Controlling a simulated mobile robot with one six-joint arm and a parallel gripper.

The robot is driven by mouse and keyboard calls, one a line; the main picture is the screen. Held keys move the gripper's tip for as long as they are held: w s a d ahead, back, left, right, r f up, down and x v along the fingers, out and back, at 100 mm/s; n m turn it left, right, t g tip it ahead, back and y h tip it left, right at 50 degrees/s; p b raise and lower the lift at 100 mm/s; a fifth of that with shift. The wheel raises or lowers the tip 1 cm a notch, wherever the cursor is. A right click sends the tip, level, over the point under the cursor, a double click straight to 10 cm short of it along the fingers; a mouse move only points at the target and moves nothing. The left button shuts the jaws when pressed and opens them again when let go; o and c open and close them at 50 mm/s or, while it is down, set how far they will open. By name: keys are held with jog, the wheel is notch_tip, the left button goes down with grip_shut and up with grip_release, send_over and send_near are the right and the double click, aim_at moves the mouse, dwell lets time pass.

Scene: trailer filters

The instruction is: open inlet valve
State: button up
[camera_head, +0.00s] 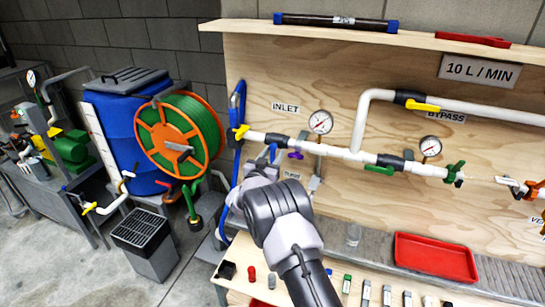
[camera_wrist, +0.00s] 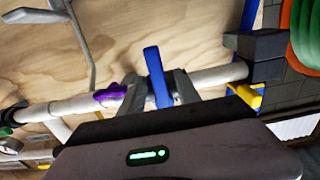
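The INLET label (camera_head: 285,107) is on the plywood panel above the left part of the white pipe. A yellow valve handle (camera_head: 240,132) is at the pipe's left end; it also shows in the wrist view (camera_wrist: 258,88). A blue lever handle (camera_wrist: 157,77) stands across the pipe in the wrist view, between the yellow and purple handles. My gripper (camera_wrist: 160,90) has its grey fingers on either side of this lever, with narrow gaps, so it looks open. In the head view my gripper (camera_head: 266,160) is at the pipe below the INLET label, and my wrist hides part of the area.
A purple handle (camera_head: 295,155) is just right of my gripper, also in the wrist view (camera_wrist: 110,95). A pressure gauge (camera_head: 320,122) rises above the pipe. A blue hose (camera_head: 237,105) hangs at the panel's left edge. A red tray (camera_head: 436,257) lies on the bench below.

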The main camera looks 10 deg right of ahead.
jog(key=shift+c, duration=0.2)
grip_shut()
dwell(1.3)
